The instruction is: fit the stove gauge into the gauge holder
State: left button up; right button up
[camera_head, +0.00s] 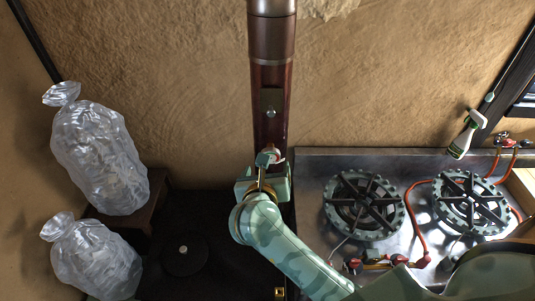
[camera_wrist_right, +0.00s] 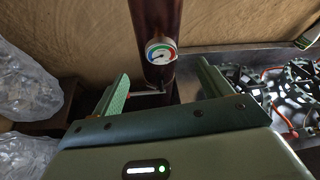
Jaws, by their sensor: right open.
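The stove gauge (camera_wrist_right: 161,51) is a round white dial with a coloured ring. In the right wrist view it faces me upright against the dark red stove pipe (camera_wrist_right: 158,18). In the head view a small teal, red and white shape at the pipe, likely the gauge (camera_head: 268,157), shows just beyond my right gripper (camera_head: 263,179). That gripper is open, with a finger on each side and a gap between them; it also shows in the wrist view (camera_wrist_right: 163,85). I cannot make out the gauge holder clearly or tell how the gauge sits in it. My left gripper is out of view.
A metal plate (camera_head: 270,103) is on the pipe higher up. Two clear filled bags (camera_head: 100,155) stand at the left. A steel stovetop (camera_head: 310,170) with burners (camera_head: 364,205), red hoses and a spray bottle (camera_head: 466,134) is at the right. A clay wall is behind.

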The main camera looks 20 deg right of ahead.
aim_at(271, 152)
jog(key=x, duration=1.1)
jog(key=shift+w+d+f+p, duration=0.1)
jog(key=shift+w+d+p, duration=0.1)
jog(key=shift+w+p, duration=0.15)
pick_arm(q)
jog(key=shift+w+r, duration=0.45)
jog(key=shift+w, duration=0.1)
pick_arm(e)
jog(key=shift+s, duration=0.1)
jog(key=c, duration=1.1)
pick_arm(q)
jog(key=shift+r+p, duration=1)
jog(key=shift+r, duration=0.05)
pick_arm(e)
jog(key=shift+s+a+f, duration=0.1)
jog(key=shift+s+a, duration=0.65)
jog(key=shift+s, duration=0.75)
jog(key=shift+s+a+f, duration=0.1)
jog(key=shift+s+a, duration=0.6)
jog(key=shift+s, duration=0.8)
jog(key=shift+s+a+f, duration=0.1)
jog(key=shift+s+a, duration=0.65)
jog(key=shift+s, duration=0.75)
